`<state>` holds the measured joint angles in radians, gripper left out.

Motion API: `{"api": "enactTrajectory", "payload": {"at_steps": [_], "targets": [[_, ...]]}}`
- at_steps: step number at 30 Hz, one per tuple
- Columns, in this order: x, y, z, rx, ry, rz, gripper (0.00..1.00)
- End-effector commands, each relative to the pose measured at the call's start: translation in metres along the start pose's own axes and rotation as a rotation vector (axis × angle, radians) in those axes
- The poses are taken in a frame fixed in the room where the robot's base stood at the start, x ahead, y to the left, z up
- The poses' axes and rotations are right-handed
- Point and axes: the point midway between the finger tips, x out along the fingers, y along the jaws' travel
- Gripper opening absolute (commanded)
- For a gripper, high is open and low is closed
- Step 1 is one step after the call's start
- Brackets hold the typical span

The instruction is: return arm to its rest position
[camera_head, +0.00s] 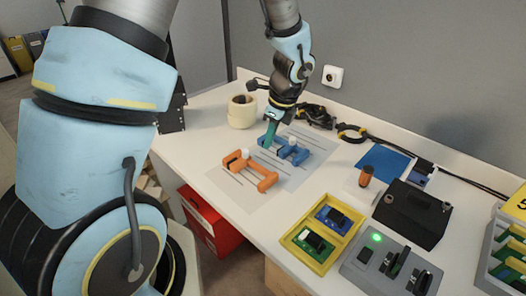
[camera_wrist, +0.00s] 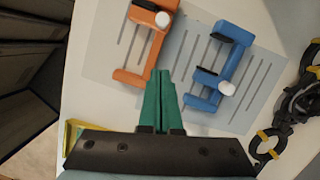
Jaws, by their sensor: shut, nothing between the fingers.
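My gripper (camera_head: 270,135) hangs from my arm over the far part of the white table, above a grey lined sheet. Its green fingers show closed together and empty in the wrist view (camera_wrist: 160,75). An orange clamp-like holder (camera_head: 262,183) with a white knob lies on the sheet, nearer my body; it also shows in the wrist view (camera_wrist: 133,79). A blue holder of the same kind (camera_head: 298,157) lies beside it, close to the fingers in the head view, and in the wrist view (camera_wrist: 205,97) it is right of them. I cannot tell whether the fingers touch it.
At the right are a yellow tray (camera_head: 290,240) with circuit boards, a grey fixture (camera_head: 362,277) with a lit green light, and a black box (camera_head: 412,215). A red bin (camera_head: 208,225) stands below the table edge.

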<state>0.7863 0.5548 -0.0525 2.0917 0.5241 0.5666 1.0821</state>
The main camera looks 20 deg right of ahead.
Motion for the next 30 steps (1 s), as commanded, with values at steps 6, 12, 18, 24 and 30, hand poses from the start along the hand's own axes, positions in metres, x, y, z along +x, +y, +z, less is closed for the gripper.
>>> {"api": "enactTrajectory", "payload": {"at_steps": [6,12,18,24,30], "targets": [[-0.034,-0.001,0.001,-0.001,0.0,-0.004,0.0],[-0.045,0.0,0.0,-0.001,0.0,0.0,0.0],[-0.045,0.021,0.035,-0.25,0.029,0.014,0.0],[-0.045,0.1,0.113,-1.067,0.112,0.059,0.0],[-0.046,0.178,0.156,-1.857,0.175,0.1,0.0]]}}
